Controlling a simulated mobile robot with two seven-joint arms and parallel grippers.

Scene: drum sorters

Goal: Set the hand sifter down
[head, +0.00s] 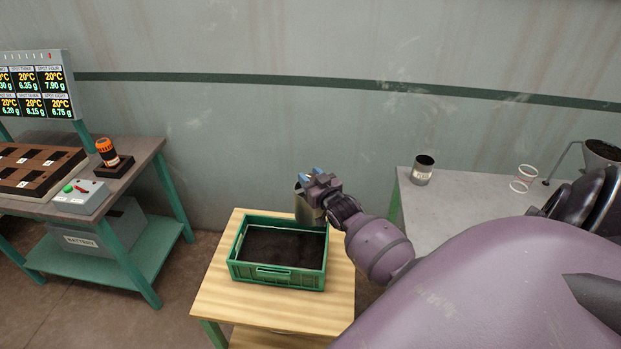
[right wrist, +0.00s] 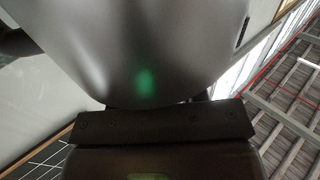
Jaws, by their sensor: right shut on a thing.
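My right gripper (head: 322,184) is shut on a grey metal cylinder, which looks like the hand sifter (head: 305,208). It is held near the back right corner of a green crate (head: 275,284) with dark soil in it. The cylinder looks roughly upright; I cannot tell whether it is over the crate or just behind it. In the right wrist view, the sifter's smooth grey wall (right wrist: 150,50) fills much of the picture against the gripper. The sifter's inside is hidden. My left gripper is not in view.
The crate stands on a small wooden table (head: 213,303). A grey table (head: 450,205) at right bears a metal can (head: 422,172) and a clear ringed container (head: 523,179). A bench (head: 145,153) at left holds a brown tray, a switch box (head: 82,196) and an orange-topped device (head: 107,152).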

